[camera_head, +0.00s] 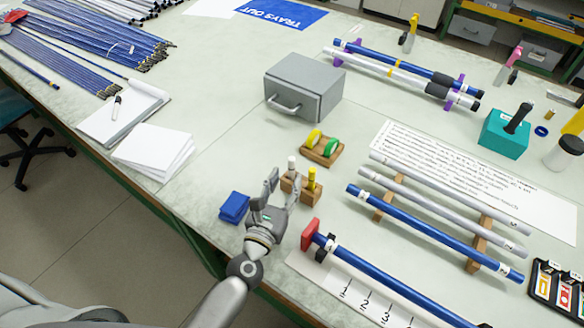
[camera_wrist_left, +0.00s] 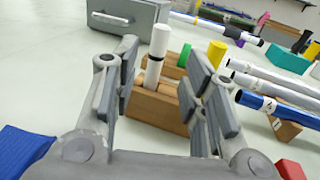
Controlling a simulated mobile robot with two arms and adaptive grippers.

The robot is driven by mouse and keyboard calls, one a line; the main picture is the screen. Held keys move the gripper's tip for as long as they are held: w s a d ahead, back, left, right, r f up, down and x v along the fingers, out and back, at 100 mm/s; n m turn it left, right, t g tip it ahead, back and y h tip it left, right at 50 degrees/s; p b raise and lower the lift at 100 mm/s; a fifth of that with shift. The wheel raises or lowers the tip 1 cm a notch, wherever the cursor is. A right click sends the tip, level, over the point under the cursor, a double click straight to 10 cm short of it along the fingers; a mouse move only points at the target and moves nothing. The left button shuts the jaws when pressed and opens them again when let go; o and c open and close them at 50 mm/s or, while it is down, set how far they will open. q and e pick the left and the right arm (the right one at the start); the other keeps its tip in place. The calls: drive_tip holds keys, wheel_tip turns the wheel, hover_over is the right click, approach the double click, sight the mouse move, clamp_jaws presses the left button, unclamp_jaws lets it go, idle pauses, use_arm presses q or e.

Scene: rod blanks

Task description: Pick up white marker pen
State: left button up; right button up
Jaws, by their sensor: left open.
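The white marker pen (camera_wrist_left: 156,62) stands upright in a wooden block holder (camera_wrist_left: 160,108), with a black band around it, in the left wrist view. It also shows small in the head view (camera_head: 291,164), in the holder (camera_head: 300,191) beside a yellow marker (camera_head: 311,178). My left gripper (camera_head: 270,190) is open and empty. In the left wrist view its fingers (camera_wrist_left: 160,85) frame the white marker, which stands a little beyond them, apart from both. My right gripper is not in view.
A blue block (camera_head: 234,207) lies left of my left gripper. A grey drawer box (camera_head: 305,86) and a wooden tape holder (camera_head: 321,150) stand behind. Rods on a rack (camera_head: 440,215) and a red-ended rod jig (camera_head: 311,234) lie to the right.

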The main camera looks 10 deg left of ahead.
sight(290, 166)
use_arm(q)
drive_tip(key=shift+w, duration=0.35)
drive_tip(key=w+r+p, duration=0.1)
drive_tip(key=w+p, duration=0.1)
drive_tip(key=shift+w+r, duration=0.4)
drive_tip(key=shift+w+d+f, duration=0.1)
drive_tip(key=shift+w+f, duration=0.05)
drive_tip(key=shift+w, duration=0.35)
drive_tip(key=shift+w+d+f, duration=0.1)
drive_tip(key=shift+w, duration=0.4)
drive_tip(key=shift+w+f, duration=0.1)
drive_tip(key=shift+w, duration=0.15)
drive_tip(key=shift+s, duration=0.1)
drive_tip(key=shift+c, duration=0.3)
drive_tip(key=c, duration=0.5)
clamp_jaws()
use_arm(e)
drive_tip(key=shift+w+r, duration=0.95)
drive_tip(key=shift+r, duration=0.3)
